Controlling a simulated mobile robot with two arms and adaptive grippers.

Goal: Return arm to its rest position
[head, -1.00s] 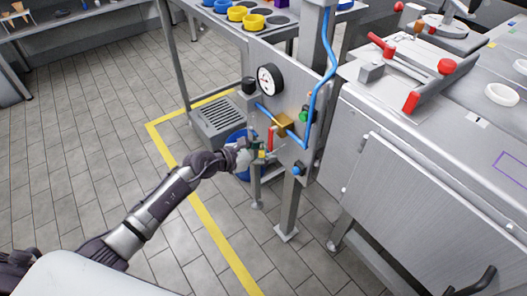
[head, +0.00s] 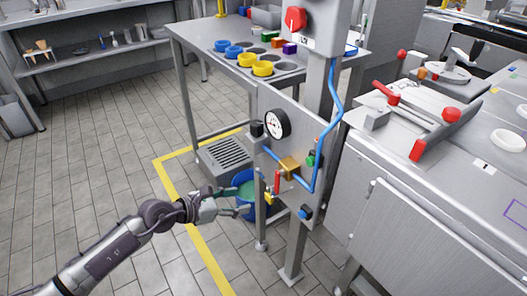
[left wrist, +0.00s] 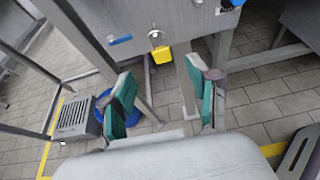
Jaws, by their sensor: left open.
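My left gripper (head: 238,200) is open and empty in the head view, to the left of the panel stand and in front of the blue bucket (head: 244,208). Its green-padded fingers also show in the left wrist view (left wrist: 165,98), spread apart, with a yellow piece (left wrist: 162,53) on the panel beyond them. The panel (head: 290,140) carries a gauge (head: 277,123), a brass block (head: 289,166), a red lever (head: 277,182) and a blue hose (head: 328,120). The fingers look apart from the panel. My right gripper is not in view.
A grey grated box (head: 226,157) stands behind the bucket. A table (head: 200,47) with blue and yellow rings is at the back. A steel machine (head: 425,215) fills the right side. The tiled floor at left is open, crossed by a yellow line (head: 195,220).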

